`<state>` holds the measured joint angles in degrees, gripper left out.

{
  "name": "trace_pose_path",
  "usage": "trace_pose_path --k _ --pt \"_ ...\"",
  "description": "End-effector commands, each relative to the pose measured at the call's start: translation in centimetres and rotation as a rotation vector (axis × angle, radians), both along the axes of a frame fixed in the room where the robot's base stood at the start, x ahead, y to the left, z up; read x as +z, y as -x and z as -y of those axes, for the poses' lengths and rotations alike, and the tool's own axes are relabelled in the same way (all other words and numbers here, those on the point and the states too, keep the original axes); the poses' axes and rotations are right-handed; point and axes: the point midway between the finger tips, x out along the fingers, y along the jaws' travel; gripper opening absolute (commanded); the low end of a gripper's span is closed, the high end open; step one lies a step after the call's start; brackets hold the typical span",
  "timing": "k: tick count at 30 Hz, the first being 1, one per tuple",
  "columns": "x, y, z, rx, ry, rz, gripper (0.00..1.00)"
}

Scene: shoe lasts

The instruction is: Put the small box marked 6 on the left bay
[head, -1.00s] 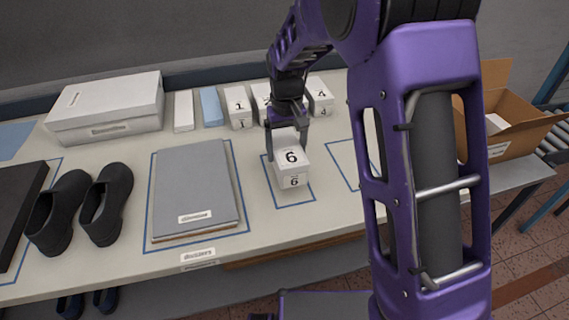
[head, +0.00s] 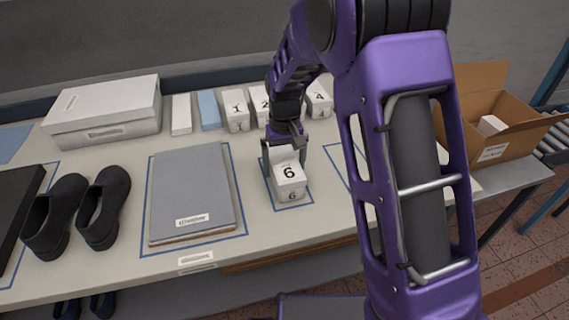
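The small white box marked 6 (head: 289,182) is in the head view, inside or just over the left of two small blue-outlined bays (head: 277,205). My gripper (head: 285,158) reaches down from above and behind, with its fingers at the sides of the box, shut on it. The box looks slightly tilted. I cannot tell whether its underside touches the table. The other small bay (head: 336,154), to the right, is partly hidden behind my arm, and its visible part is empty.
White boxes marked 1 (head: 236,108), 2 (head: 259,104) and 4 (head: 318,100) stand in a row behind. A grey folder stack (head: 190,190) lies left of the bay. Black shoes (head: 104,207) and a large white box (head: 103,112) are further left. An open carton (head: 510,125) is at right.

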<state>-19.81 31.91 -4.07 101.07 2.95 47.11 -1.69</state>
Motion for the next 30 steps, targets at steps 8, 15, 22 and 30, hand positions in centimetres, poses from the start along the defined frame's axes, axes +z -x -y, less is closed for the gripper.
trace_pose_path --k 8,15,22,30 --pt "2.5 -0.1 0.0 0.0 -0.001 0.003 1.0" --pt "7.8 -0.1 0.0 0.001 -0.001 0.005 1.0" --pt "11.4 -0.1 0.0 0.0 -0.001 0.003 1.0" --pt "12.4 0.0 0.0 0.0 0.0 -0.001 1.0"
